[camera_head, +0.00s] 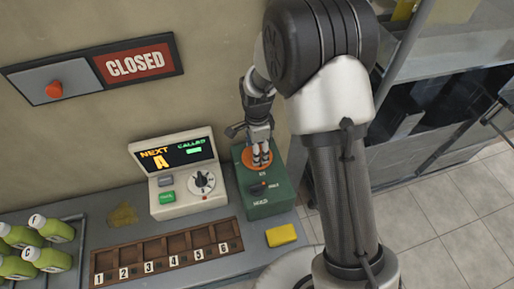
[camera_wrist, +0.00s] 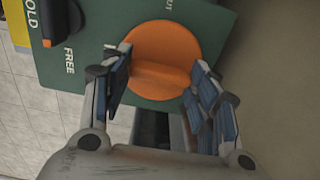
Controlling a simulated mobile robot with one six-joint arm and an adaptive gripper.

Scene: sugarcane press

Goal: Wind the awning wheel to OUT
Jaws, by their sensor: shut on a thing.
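The awning wheel is an orange disc (camera_head: 249,161) on top of a green box (camera_head: 282,192), and it fills the middle of the wrist view (camera_wrist: 160,38). A raised orange ridge crosses its face. My gripper (camera_head: 260,160) points down onto the wheel, with its two fingers on either side of the ridge in the wrist view (camera_wrist: 161,72), shut on it. A label ending in "UT" shows at the wrist view's top edge. Any mark for the wheel's position cannot be made out. A dark knob (camera_wrist: 60,20) with an orange tip sits near the HOLD and FREE labels.
A cream number console (camera_head: 182,190) stands left of the green box. In front are a numbered wooden tray (camera_head: 168,262) and a yellow block (camera_head: 281,235). Green bottles (camera_head: 50,229) stand at far left. A CLOSED sign (camera_head: 135,63) hangs on the wall.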

